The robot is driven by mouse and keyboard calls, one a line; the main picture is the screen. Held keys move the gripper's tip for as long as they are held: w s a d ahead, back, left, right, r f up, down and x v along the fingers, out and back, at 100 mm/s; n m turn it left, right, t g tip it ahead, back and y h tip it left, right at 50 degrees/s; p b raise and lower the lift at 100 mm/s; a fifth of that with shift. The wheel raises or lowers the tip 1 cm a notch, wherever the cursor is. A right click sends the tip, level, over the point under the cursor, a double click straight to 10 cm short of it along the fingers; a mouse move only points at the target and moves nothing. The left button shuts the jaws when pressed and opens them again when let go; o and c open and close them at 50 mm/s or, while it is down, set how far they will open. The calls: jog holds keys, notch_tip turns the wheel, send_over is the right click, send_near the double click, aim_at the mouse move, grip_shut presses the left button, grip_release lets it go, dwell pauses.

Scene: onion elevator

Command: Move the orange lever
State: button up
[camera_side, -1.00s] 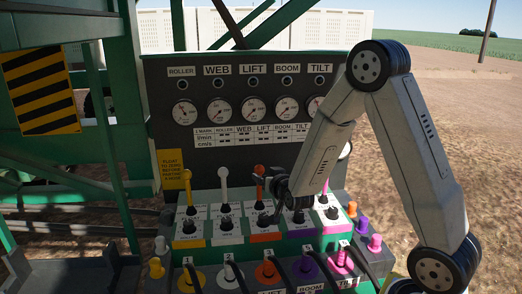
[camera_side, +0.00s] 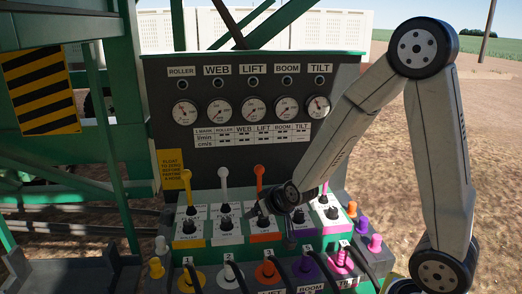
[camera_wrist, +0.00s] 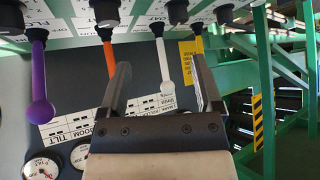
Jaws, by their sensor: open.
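The orange lever (camera_side: 259,177) stands upright on the LIFT section of the valve bank in the side view. In the wrist view the orange lever (camera_wrist: 108,55) is just outside the left finger, which hides part of it. My gripper (camera_side: 262,208) is low in front of the lever bank, near the orange lever's base. In the wrist view my gripper (camera_wrist: 161,64) is open, and the white lever (camera_wrist: 163,68) shows between its fingers. I cannot tell whether a finger touches the orange lever.
A yellow lever (camera_side: 187,185) stands left of the white one. A purple lever (camera_wrist: 39,85) is left of the orange one in the wrist view. A pink lever (camera_side: 324,190) is at the right. The gauge panel (camera_side: 215,160) rises behind; knobs and hoses crowd the front.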

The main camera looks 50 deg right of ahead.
jog(key=s+a+f+n+g+y, duration=0.1)
jog(key=s+a+n+g, duration=0.2)
jog(key=s, duration=0.9)
jog(key=shift+a+n+g+y, duration=0.3)
jog(key=shift+a+g+y, duration=0.1)
jog(key=shift+a+g, duration=1.15)
